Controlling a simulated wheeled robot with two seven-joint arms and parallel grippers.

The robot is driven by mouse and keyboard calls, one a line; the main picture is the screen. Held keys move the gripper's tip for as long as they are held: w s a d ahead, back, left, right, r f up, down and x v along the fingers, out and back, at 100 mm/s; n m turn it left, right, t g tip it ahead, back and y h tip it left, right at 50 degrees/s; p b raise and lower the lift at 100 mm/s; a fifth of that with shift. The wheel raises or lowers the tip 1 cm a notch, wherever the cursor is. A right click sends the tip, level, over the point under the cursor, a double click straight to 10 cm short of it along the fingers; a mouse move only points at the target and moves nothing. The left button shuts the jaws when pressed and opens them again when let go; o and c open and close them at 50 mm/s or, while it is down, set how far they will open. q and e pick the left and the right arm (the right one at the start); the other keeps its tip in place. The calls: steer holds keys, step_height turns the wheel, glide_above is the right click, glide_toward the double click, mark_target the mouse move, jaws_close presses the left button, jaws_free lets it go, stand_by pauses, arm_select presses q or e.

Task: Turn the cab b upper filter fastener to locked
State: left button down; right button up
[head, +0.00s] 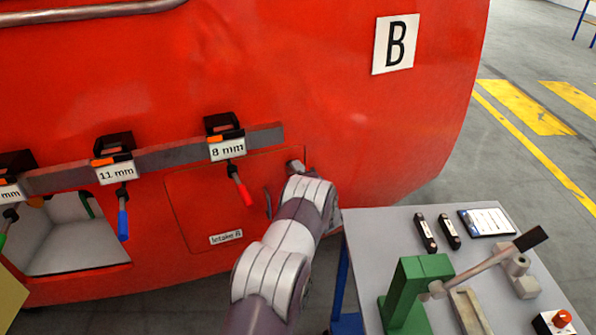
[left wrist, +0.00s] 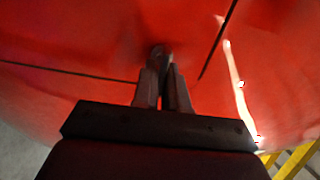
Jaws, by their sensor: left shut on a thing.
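In the left wrist view, my left gripper (left wrist: 161,78) has its two grey fingers closed on a small dark fastener (left wrist: 160,52) at the red panel. The fingers hide most of the fastener, so I cannot tell whether it stands locked or unlocked. In the head view, my left arm reaches up to the upper right corner of the closed intake hatch (head: 205,205) on the red cab front. My wrist hides most of the gripper there. The cab carries a white "B" sign (head: 395,43). My right gripper is not in view.
A rail (head: 180,157) above the hatch holds tools on labelled hooks, including a red-handled 8 mm tool (head: 241,187) close left of my arm. A blue-handled tool (head: 123,212) hangs farther left by an open compartment (head: 75,245). A grey workbench (head: 375,230) with a green press (head: 408,295) stands right.

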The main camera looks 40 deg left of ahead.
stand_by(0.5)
arm_select(q)
steer(key=c, duration=1.3)
jaws_free()
steer(key=shift+o, duration=0.2)
steer(key=b+v, duration=0.1)
steer(key=v, duration=1.1)
steer(key=shift+d+b, duration=0.3)
steer(key=shift+d, duration=0.05)
steer(key=shift+s, duration=0.15)
